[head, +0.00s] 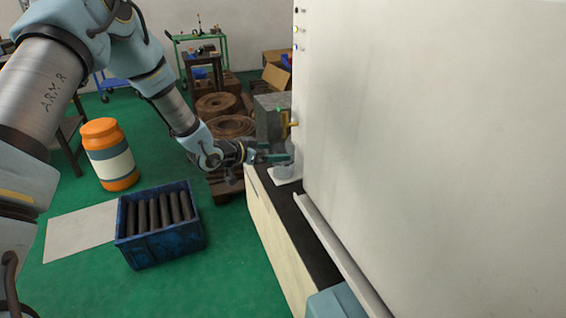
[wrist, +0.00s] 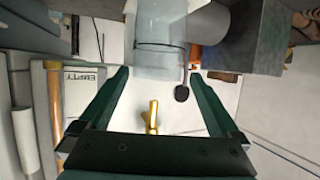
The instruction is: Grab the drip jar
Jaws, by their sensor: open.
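The drip jar is a pale translucent jar (wrist: 160,42) at the top of the wrist view, with a dark line around it. In the head view the jar (head: 284,168) stands on a pale plate against the white machine, partly hidden by my gripper. My gripper (head: 272,157) is at the jar's left side. In the wrist view its two green fingers (wrist: 158,77) are spread wide, one towards each side of the jar. The jar is at or just beyond the fingertips; I cannot tell whether they touch it.
A brass tap (head: 285,120) sticks out by a grey block (head: 270,114) just above the jar; the tap (wrist: 152,115) also shows between my fingers. The white machine wall (head: 430,130) closes off the right. A blue crate of dark bars (head: 160,247) and an orange drum (head: 109,155) stand on the floor.

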